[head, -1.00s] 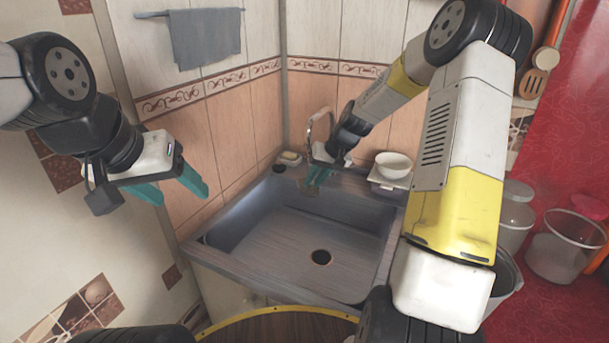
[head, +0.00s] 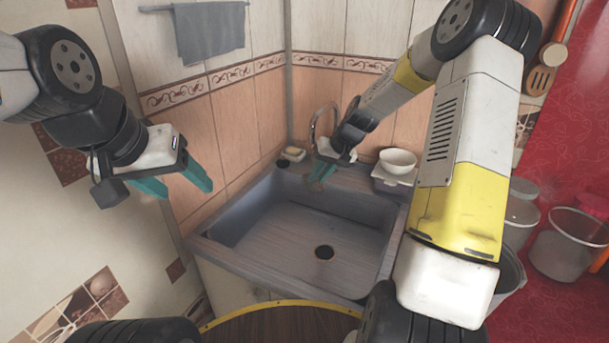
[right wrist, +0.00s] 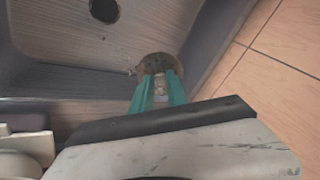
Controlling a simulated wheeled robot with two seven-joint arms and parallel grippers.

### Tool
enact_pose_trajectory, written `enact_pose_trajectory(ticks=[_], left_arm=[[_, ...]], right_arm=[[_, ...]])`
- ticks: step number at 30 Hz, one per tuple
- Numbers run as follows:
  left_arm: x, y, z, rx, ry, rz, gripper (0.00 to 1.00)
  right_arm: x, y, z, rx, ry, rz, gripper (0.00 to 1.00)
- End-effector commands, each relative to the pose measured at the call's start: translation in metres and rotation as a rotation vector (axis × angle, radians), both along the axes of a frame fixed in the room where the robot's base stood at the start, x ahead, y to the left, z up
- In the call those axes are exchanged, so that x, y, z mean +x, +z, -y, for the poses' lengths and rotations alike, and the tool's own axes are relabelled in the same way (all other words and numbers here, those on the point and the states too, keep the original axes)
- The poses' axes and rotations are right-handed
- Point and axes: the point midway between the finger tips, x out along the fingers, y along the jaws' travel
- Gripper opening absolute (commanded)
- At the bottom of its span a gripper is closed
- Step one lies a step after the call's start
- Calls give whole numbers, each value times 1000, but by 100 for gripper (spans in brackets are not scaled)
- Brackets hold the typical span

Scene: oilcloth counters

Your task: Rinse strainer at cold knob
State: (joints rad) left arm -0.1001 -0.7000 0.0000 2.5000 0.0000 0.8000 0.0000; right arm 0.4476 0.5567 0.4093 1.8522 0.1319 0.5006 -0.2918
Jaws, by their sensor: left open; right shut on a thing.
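My right gripper (head: 325,170) is shut at the back of the sink, close to the tap (head: 315,125). In the right wrist view, its teal fingers (right wrist: 159,92) close on a small pale part below a round, brownish, speckled disc (right wrist: 158,62). The disc looks like the strainer and shows small and brownish in the head view (head: 314,187). The tap's curved spout rises behind the gripper, partly covered by it. I cannot pick out the cold knob for certain. My left gripper (head: 178,184) is open and empty, left of the sink and in front of the wall.
The grey sink (head: 290,235) is empty, with a dark drain hole (head: 325,252). A soap dish (head: 294,152) sits on its back left corner. A white bowl (head: 398,158) stands at the back right. Buckets (head: 562,243) stand on the right. A towel (head: 210,30) hangs above.

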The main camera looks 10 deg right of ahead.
Motion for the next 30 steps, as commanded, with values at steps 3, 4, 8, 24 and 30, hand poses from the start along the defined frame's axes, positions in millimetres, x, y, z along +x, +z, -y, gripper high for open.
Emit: enact_pose_trajectory(ticks=[3, 4, 8, 24, 30], left_arm=[[0, 0, 0, 0, 0, 0, 63], [0, 0, 0, 0, 0, 0, 63], [0, 0, 0, 0, 0, 0, 63], [0, 0, 0, 0, 0, 0, 63], [0, 0, 0, 0, 0, 0, 63]], right_arm=[[0, 0, -3, 0, 0, 0, 0], [0, 0, -4, 0, -1, 0, 0], [0, 0, -3, 0, -1, 0, 0], [-1, 0, 9, 0, -1, -1, 0], [-4, 0, 9, 0, -1, 0, 0]])
